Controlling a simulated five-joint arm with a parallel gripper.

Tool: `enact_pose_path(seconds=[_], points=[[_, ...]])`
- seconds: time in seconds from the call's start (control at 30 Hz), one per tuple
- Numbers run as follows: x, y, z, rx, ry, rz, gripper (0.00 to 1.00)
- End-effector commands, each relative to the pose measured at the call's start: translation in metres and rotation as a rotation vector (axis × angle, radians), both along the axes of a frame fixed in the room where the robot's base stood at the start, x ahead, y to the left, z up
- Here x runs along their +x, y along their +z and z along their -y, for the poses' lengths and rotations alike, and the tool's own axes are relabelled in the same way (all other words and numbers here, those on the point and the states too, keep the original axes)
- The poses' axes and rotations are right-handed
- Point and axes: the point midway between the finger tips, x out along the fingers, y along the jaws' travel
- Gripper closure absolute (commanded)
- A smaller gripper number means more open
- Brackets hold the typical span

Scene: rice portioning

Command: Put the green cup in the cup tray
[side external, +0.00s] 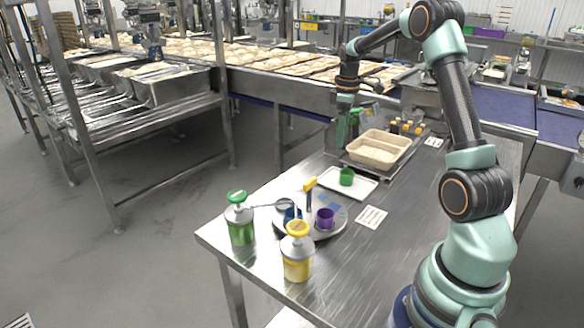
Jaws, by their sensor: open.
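The green cup (347,177) stands upright on a white rectangular tray (366,189) near the middle of the table. A round grey tray (334,231) lies nearer the front left, with a purple cup (325,219) and a blue cup (292,215) on it. I cannot tell for sure which of the two is the cup tray. My gripper (345,145) points down above and behind the green cup, apart from it. It is open, and nothing shows between its fingers.
A beige bin of rice (379,149) stands behind the white tray, with several small orange-topped items (406,127) beyond it. A green-topped dispenser (240,219) and a yellow-topped dispenser (297,252) stand at the front left. A yellow-handled tool (310,186) rises by the round tray. A printed card (371,217) lies flat.

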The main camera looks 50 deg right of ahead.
Motion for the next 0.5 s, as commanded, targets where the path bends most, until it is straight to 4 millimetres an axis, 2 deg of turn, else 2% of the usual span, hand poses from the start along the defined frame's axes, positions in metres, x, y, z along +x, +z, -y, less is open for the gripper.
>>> enact_pose_path(seconds=[0.03, 0.2, 0.37, 0.5], points=[[0.004, 0.016, -0.019, -0.014, -0.007, 0.024, 0.14], [0.004, 0.057, -0.087, -0.040, -0.072, 0.103, 0.14], [-0.009, 0.084, -0.148, -0.041, -0.132, 0.189, 0.14], [-0.029, 0.098, -0.197, -0.024, -0.185, 0.265, 0.14]])
